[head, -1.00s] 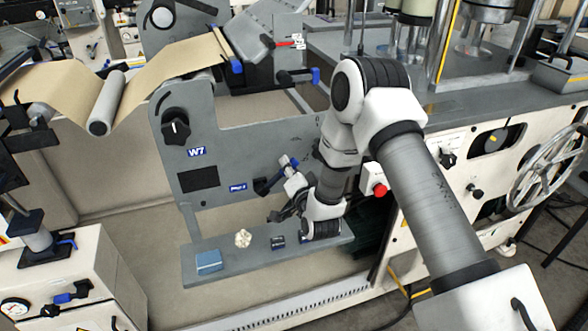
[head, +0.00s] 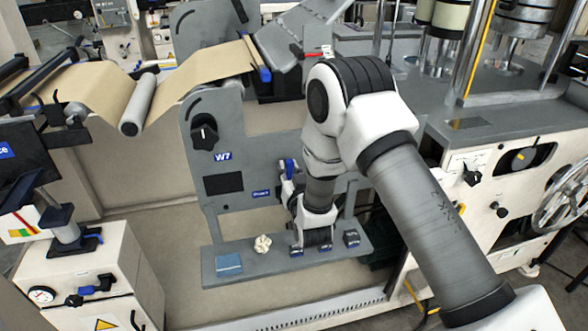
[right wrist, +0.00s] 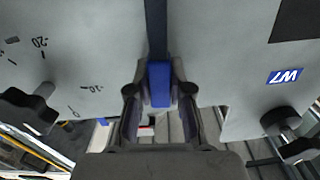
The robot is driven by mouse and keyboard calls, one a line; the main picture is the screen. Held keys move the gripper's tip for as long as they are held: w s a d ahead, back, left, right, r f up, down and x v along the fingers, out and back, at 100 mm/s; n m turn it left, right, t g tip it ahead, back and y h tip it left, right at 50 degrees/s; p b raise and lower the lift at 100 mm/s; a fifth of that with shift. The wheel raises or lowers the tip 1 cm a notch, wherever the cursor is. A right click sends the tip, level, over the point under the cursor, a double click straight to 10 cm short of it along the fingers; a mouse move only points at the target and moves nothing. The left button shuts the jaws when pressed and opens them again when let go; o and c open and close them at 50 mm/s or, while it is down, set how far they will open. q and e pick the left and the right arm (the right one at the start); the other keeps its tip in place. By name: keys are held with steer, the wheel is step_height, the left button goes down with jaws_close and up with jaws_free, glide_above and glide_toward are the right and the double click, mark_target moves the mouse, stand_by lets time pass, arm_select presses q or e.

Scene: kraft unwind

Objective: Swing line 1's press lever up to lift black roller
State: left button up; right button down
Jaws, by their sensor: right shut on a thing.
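Line 1's press lever has a blue handle (right wrist: 159,84) on a dark bar, seen close up in the right wrist view. My right gripper (right wrist: 160,103) is shut on that handle, with one finger on each side. In the head view the right gripper (head: 289,180) is small and partly hidden by my own arm, just right of the small blue press label (head: 261,194) on the grey side plate (head: 240,120). I cannot make out the black roller; it may be hidden behind the plate or my arm. My left gripper is not in view.
A grey shelf (head: 262,271) below holds a blue box (head: 229,264), a pale knobbly piece (head: 262,244) and small dark blocks. A black knob (head: 204,132) sticks out of the plate near the W7 label (head: 222,156). Brown paper web (head: 200,66) runs above.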

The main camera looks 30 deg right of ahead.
steer(key=shift+a, duration=0.1)
stand_by(0.4)
steer(key=c, duration=1)
jaws_free()
steer(key=shift+a, duration=0.1)
steer(key=shift+c, duration=0.2)
steer(key=v, duration=1.2)
